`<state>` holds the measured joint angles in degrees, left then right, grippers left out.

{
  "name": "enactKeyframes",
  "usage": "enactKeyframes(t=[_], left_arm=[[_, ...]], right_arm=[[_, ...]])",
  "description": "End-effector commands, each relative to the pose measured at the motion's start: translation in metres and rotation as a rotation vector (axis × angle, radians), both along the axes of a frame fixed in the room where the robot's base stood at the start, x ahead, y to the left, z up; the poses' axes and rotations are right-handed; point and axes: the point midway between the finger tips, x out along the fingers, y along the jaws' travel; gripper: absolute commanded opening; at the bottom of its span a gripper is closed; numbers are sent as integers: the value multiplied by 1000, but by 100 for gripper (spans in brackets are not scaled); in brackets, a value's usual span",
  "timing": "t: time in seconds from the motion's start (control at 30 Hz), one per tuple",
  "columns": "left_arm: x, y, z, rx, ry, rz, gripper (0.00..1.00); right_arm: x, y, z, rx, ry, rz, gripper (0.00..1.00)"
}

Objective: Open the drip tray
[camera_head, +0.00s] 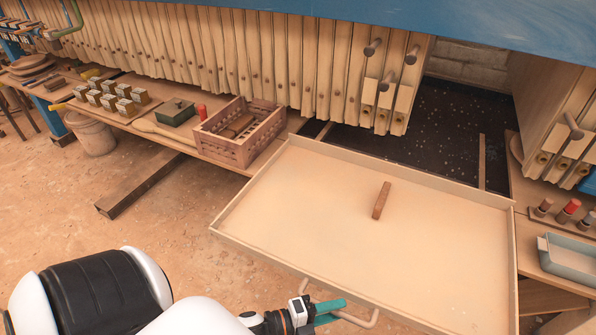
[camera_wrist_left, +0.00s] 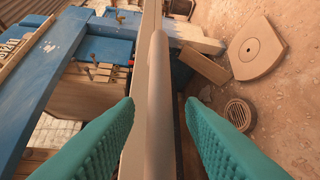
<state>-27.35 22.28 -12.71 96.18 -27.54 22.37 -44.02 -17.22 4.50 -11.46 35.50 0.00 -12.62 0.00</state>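The drip tray (camera_head: 300,205) is a wide, shallow, pale tray. In the head view it sticks out from under the filter press towards me, with a small wooden block (camera_head: 381,200) lying in it. Its curved handle (camera_head: 360,320) is on the front edge at the bottom. My left gripper (camera_head: 330,310) is at this handle, with teal fingers. In the left wrist view the handle bar (camera_wrist_left: 161,105) runs between the two fingers (camera_wrist_left: 160,112), with a gap on each side, so the gripper is open around it. My right gripper is not in view.
A bench at the left holds a wooden crate (camera_head: 220,150), a green box (camera_head: 175,113) and several metal blocks. A blue-grey tray (camera_head: 570,262) and red-capped items stand on the right bench. A bucket (camera_head: 90,135) stands on the floor.

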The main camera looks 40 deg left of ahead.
Motion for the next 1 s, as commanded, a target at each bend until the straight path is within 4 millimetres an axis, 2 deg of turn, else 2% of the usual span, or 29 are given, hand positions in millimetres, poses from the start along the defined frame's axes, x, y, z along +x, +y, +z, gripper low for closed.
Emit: enactKeyframes(t=[0.17,0.4,0.6,0.73,1.0], left_arm=[[-24,13,1,2,4,-1,36],[-67,38,8,1,6,0,36],[-92,53,13,2,3,-1,36],[-99,58,16,1,2,-1,36],[-100,59,16,1,0,-1,36]], right_arm=[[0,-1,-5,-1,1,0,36],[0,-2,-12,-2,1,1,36],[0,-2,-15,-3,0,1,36],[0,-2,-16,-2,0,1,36],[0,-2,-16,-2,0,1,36]])
